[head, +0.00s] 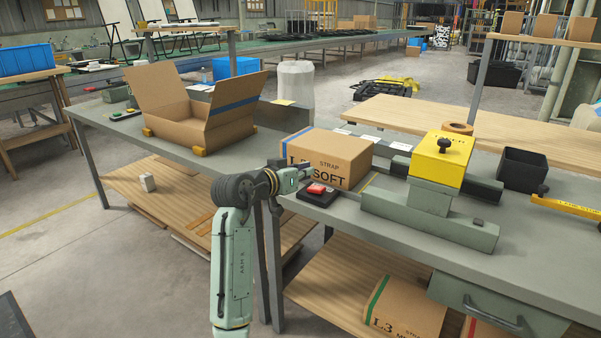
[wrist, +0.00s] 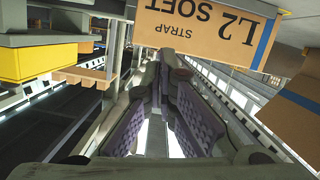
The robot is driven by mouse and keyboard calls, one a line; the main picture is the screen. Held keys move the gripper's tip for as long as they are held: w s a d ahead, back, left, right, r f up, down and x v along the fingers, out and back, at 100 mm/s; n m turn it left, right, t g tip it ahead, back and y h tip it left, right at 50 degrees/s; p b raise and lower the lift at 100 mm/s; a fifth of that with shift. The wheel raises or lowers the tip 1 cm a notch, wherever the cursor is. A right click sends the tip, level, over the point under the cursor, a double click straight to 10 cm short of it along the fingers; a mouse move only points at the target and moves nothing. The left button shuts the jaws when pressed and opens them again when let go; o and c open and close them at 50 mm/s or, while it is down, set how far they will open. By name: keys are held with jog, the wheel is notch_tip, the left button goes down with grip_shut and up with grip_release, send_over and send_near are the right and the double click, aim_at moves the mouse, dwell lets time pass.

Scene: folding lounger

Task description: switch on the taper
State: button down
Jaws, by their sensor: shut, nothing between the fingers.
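A yellow machine (head: 441,160) with a black knob on top, which looks like the taper, stands on the grey bench. It also shows upside down at the left of the wrist view (wrist: 38,64). A small black switch box (head: 320,200) with a red button (head: 317,188) lies near the bench's front left corner. My gripper (head: 308,171) is shut and empty, close to the red button and in front of a cardboard carton; I cannot tell whether it touches anything. Its two fingers (wrist: 163,65) meet in the wrist view, where I cannot make out the button.
The carton (head: 342,160) marked "SOFT" stands just behind the switch box and fills the top of the wrist view (wrist: 205,30). An open cardboard box (head: 190,122) is on the bench to the left. A black bin (head: 523,171) stands right of the machine.

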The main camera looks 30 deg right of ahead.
jog(key=p, duration=0.1)
send_over(320, 199)
jog(key=w, duration=0.1)
jog(key=shift+w+a+f, duration=0.1)
jog(key=shift+f, duration=0.45)
jog(key=f, duration=0.1)
jog(key=f+p, duration=0.1)
jog(key=shift+s+a+f, duration=0.1)
jog(key=shift+s+f, duration=0.15)
jog(key=shift+f, duration=0.1)
jog(key=shift+s+f, duration=0.1)
jog(key=shift+f, duration=0.65)
jog(key=shift+s+f+m+b, duration=0.3)
jog(key=shift+f+m+b, duration=0.2)
jog(key=shift+f+b, duration=0.55)
jog(key=shift+s+d+r+m+t+b, duration=0.1)
jog(key=shift+d+r+m+t+b, duration=0.1)
jog(key=shift+r+m+t+b, duration=0.15)
jog(key=shift+r+p, duration=0.3)
jog(key=r+p, duration=0.2)
jog(key=r, duration=0.1)
jog(key=r+p, duration=0.1)
jog(key=shift+s+d+r, duration=0.15)
jog(key=shift+s+d, duration=0.1)
jog(key=shift+s, duration=0.05)
jog(key=b+v, duration=0.3)
jog(key=v, duration=0.7)
jog(key=shift+s+f, duration=0.25)
jog(key=shift+f, duration=0.1)
